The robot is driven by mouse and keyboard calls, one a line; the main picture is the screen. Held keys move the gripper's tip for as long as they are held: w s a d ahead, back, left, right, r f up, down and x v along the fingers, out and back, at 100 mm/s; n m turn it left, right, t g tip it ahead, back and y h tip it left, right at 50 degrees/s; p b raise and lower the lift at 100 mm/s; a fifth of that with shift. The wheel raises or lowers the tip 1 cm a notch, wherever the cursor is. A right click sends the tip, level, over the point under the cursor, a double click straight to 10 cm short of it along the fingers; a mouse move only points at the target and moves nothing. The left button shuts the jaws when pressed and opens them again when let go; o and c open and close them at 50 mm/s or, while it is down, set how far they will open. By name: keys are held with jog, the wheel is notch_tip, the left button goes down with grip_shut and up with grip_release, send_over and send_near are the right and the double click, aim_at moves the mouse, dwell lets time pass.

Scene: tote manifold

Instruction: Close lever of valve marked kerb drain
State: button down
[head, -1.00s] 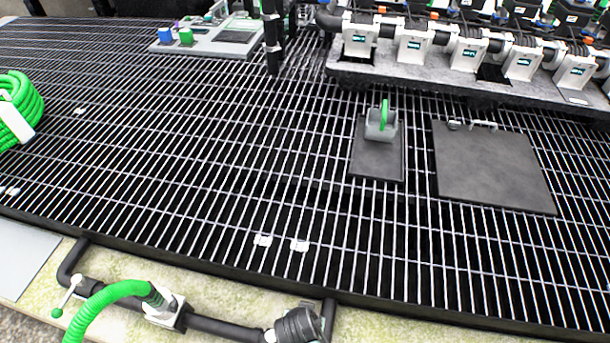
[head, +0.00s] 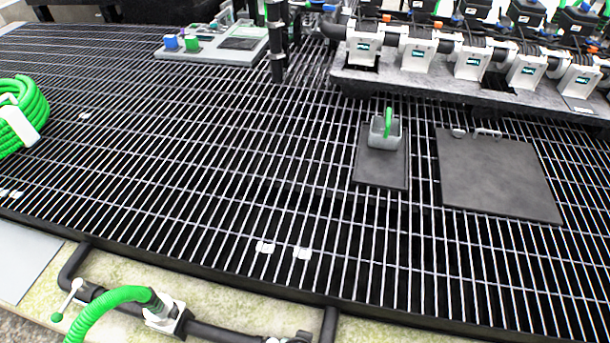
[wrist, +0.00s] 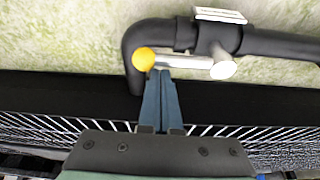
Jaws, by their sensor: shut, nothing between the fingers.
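In the wrist view a valve lever (wrist: 187,61) has a pale metal arm, a yellow ball knob (wrist: 144,59) at its left end and a round pale end (wrist: 223,69) at its right. It lies roughly along the black pipe (wrist: 275,43). My gripper (wrist: 163,73) is shut and empty, its blue-grey fingertips at the lever arm just right of the knob. I cannot tell whether they touch it. A white plate (wrist: 220,15) above shows no readable marking. In the head view another valve lever (head: 70,296) has a green knob, beside a green hose (head: 105,308). My gripper is outside that view.
Dark grating (head: 230,170) covers most of the floor. A row of white valve blocks (head: 416,52) stands at the back right. A grey panel (head: 497,180) and a coiled green hose (head: 30,105) lie on the grating. The pipe bends down left of the yellow knob.

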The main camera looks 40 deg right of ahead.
jog(key=shift+s+a+m, duration=0.2)
jog(key=shift+a+m, duration=0.05)
jog(key=shift+m, duration=0.15)
jog(key=shift+s+a+m+g+p, duration=0.3)
jog(key=shift+a+m+g+p, duration=0.15)
jog(key=shift+m, duration=0.35)
jog(key=a+m+g, duration=0.4)
jog(key=a+m, duration=0.5)
jog(key=m, duration=0.3)
jog(key=shift+w, duration=0.3)
dwell(0.3)
